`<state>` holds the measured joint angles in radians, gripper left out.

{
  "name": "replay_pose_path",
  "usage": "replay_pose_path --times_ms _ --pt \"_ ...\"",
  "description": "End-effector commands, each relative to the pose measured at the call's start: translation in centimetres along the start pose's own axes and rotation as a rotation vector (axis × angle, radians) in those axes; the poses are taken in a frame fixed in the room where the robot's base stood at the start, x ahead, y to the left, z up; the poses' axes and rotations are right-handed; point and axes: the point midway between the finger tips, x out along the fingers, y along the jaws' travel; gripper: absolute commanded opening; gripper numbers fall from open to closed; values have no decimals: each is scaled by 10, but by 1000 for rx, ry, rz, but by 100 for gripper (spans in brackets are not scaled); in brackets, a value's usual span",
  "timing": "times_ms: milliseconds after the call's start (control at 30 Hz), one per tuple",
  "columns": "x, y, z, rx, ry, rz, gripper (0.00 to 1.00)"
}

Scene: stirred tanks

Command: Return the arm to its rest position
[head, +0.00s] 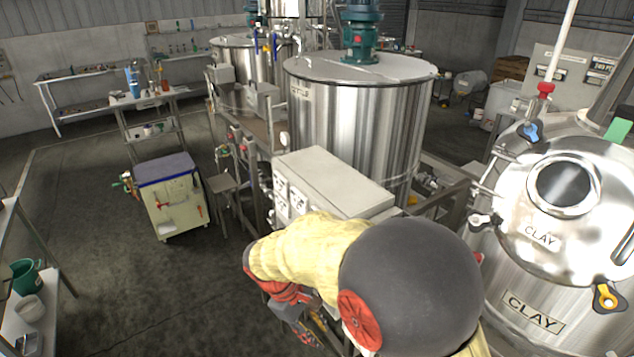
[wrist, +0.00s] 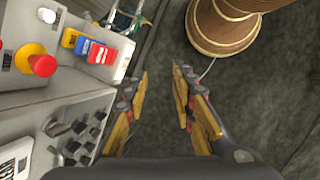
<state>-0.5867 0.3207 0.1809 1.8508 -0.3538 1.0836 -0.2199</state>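My gripper (wrist: 160,78) points down in the wrist view. Its two orange-and-grey fingers stand apart, with only dark floor between them. It is open and empty. In the head view my arm reaches forward from the lower right, with a yellow sleeve and a large dark grey joint. The gripper (head: 302,330) shows only partly there, low and just left of the joint. A grey control panel (wrist: 50,100) with a red button (wrist: 42,65) and coloured switches is close on the left in the wrist view.
A wooden spool (wrist: 228,22) stands at upper right in the wrist view. Steel tanks (head: 360,125) and a CLAY vessel (head: 540,220) crowd the arm's far side and right. A grey box (head: 330,180) is just beyond it. Open floor (head: 110,270) lies left, around a cart (head: 170,200).

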Motion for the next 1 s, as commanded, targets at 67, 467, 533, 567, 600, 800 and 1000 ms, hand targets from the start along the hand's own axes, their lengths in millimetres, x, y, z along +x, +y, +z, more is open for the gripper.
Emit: replay_pose_path --times_ms 67,467,533,567,600,800,1000 --pt "-10 0 27 113 58 -36 26" --pt "-40 -18 141 590 311 -180 26" --pt "-43 -22 159 656 354 -195 26" --pt "-44 -24 167 683 373 -200 26" --pt "-45 -26 177 716 397 -205 26" --pt "-48 -38 226 863 514 -207 26" --pt "-58 -36 268 986 626 -148 26"
